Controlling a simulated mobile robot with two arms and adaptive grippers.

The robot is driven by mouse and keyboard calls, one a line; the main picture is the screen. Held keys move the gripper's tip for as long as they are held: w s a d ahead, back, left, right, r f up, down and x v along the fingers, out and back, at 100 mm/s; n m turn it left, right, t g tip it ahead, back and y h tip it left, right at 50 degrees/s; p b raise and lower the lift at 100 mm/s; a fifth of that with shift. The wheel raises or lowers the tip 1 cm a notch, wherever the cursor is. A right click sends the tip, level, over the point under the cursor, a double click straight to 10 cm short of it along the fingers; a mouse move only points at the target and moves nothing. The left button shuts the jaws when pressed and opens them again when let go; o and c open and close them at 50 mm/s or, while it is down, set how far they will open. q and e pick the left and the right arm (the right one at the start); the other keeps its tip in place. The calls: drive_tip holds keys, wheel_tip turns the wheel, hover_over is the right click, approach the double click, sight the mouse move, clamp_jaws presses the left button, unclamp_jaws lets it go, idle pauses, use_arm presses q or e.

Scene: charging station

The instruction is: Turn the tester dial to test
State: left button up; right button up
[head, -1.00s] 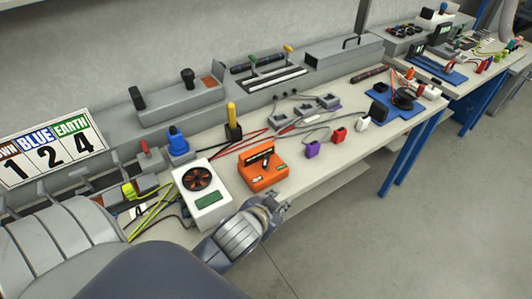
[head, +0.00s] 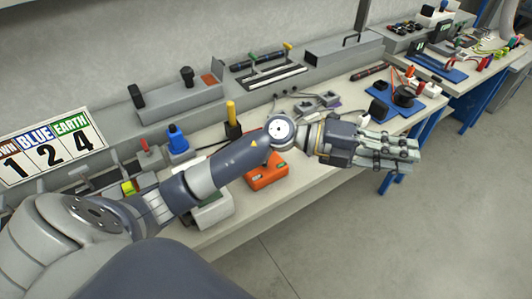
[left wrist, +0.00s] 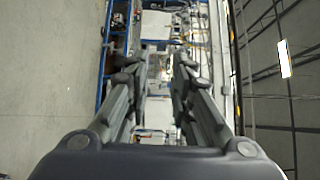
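The tester is a white box (head: 214,214) on the bench's front edge in the head view. My left arm passes over it and hides its round dark dial and most of its face. The dial's setting cannot be seen. My left gripper (head: 398,150) is stretched out to the right, well past the tester, above the bench's front edge and the floor. Its fingers are apart with nothing between them, as the left wrist view (left wrist: 158,65) also shows. My right gripper is not in view.
An orange device (head: 265,172) sits right of the tester, partly under my left arm. A blue block (head: 178,140) and a yellow-handled tool (head: 231,120) stand behind. A blue mat (head: 405,106) holds a black round item. Open floor (head: 370,245) lies in front.

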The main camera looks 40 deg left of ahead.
use_arm(q)
drive_tip(key=w+a+f+m+g+y, duration=0.2)
drive_tip(key=a+f+g+y, duration=0.2)
drive_tip(key=a+f+y, duration=0.85)
drive_tip(key=s+a+r+n+g+y, duration=0.1)
drive_tip(key=a+r+n+y, duration=0.1)
drive_tip(key=a, duration=0.8)
drive_tip(key=a+r+n+g+y, duration=0.1)
drive_tip(key=a+y, duration=0.2)
drive_tip(key=a, duration=0.6)
wheel_tip(320, 180, down, 10)
drive_tip(key=shift+s+f+p, duration=0.1)
drive_tip(key=shift+f+p, duration=0.1)
drive_tip(key=shift+p, duration=0.9)
clamp_jaws()
